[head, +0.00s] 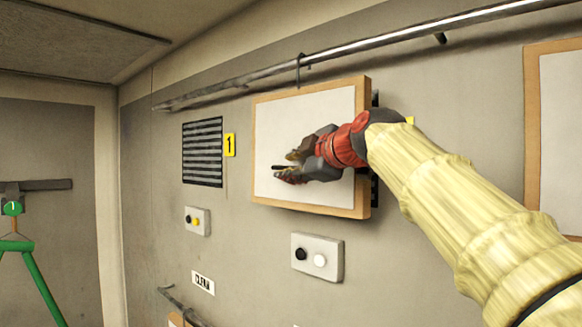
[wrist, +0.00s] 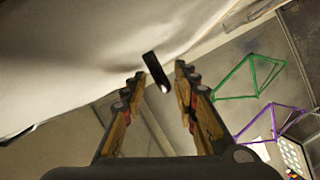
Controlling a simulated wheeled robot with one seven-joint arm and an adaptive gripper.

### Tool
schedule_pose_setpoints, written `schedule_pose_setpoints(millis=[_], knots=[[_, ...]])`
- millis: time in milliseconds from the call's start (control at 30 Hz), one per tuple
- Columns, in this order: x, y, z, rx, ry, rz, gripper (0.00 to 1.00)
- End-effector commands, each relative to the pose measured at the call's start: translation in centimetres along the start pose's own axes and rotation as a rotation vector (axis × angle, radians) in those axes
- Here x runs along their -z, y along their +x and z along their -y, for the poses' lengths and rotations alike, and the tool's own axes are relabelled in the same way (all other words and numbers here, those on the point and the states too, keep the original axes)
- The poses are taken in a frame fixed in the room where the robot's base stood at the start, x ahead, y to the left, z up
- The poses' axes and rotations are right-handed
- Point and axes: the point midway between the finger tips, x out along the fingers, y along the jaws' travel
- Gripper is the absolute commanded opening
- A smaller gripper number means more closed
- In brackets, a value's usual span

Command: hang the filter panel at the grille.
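The filter panel (head: 300,120), white in a wooden frame, is upright at the wall below a metal rail. A dark hook (head: 299,68) is at the rail above its top edge. Dark slats, seemingly a grille (head: 375,190), show behind its right edge. Another grille (head: 203,152), beside the yellow tag 1 (head: 230,145), is uncovered. My gripper (head: 285,168) is in front of the panel's face. In the wrist view, its fingers (wrist: 159,74) are apart on either side of a small black bar (wrist: 156,71), with gaps visible. The white panel face (wrist: 75,55) fills the upper left there.
The rail (head: 390,45) runs along the wall above. Another wood-framed panel (head: 560,130) is at the far right. Green (wrist: 250,75) and purple (wrist: 272,128) bicycle frames show in the wrist view.

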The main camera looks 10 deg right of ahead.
Motion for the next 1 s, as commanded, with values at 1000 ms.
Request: schedule_pose_setpoints(millis=[1000], knots=[[0.0, -11.9, 0.1, 0.001, 0.000, 0.000, 0.29]])
